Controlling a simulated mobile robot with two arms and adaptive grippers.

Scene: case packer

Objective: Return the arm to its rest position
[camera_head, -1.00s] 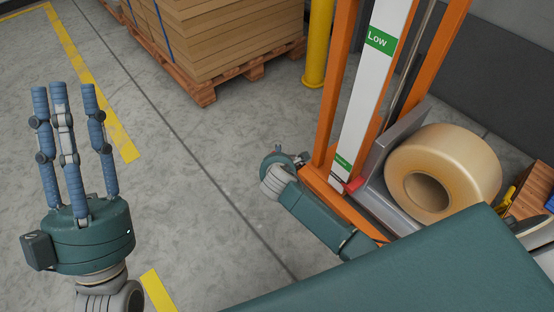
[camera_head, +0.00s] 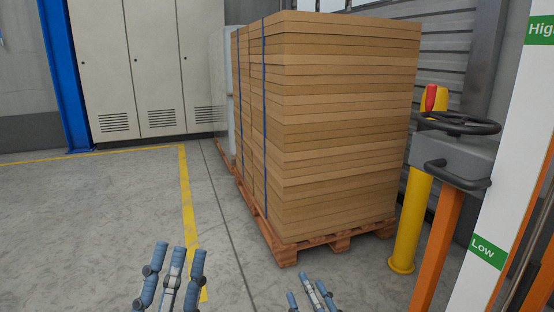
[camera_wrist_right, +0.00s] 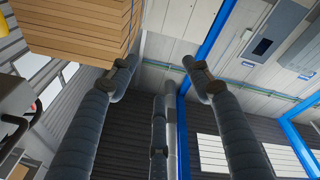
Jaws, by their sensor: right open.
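My left gripper (camera_head: 174,276) shows at the bottom edge of the head view, its blue-grey fingers pointing up, spread and empty. My right gripper (camera_head: 313,293) shows to the right of it, with only its fingertips in view. In the right wrist view the three fingers of the right gripper (camera_wrist_right: 164,85) are spread apart with nothing between them. They point up toward the ceiling and upper wall. Both arms below the grippers are out of the head view.
A tall stack of flat cardboard (camera_head: 340,130) stands on a wooden pallet (camera_head: 284,253) ahead. On the right are a yellow post (camera_head: 410,220), a dark handwheel (camera_head: 455,123) and an orange-framed machine (camera_head: 436,250). Grey cabinets (camera_head: 135,65) stand behind. Floor (camera_head: 90,220) at left is clear.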

